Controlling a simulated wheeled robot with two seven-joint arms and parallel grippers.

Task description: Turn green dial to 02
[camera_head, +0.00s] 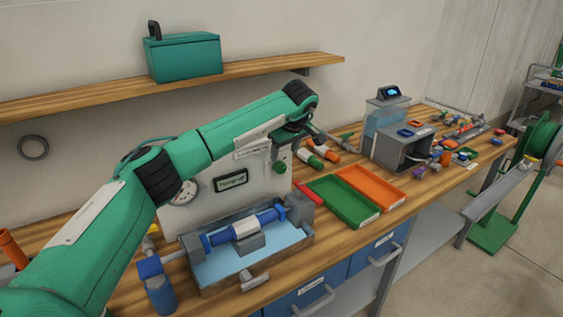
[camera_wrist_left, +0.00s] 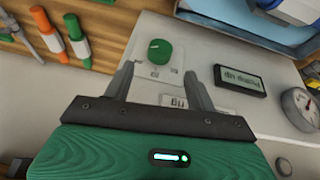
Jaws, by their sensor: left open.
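The green dial (camera_head: 280,167) is a round knob on the upright light-grey panel (camera_head: 228,202), near the panel's right side. In the left wrist view the green dial (camera_wrist_left: 159,52) sits on a pale plate with small printed marks, too small to read surely. My left gripper (camera_head: 303,141) is above and near the dial in the head view. In the left wrist view my left gripper (camera_wrist_left: 160,84) has its two fingers spread apart, with nothing between them. The dial lies beyond the fingertips and looks apart from them. My right gripper is not in view.
A display (camera_head: 231,181) and a round gauge (camera_head: 183,192) are on the panel. Green (camera_head: 342,220) and orange (camera_head: 391,200) trays lie to the right. A shelf (camera_head: 107,89) with a green box (camera_head: 184,57) is above.

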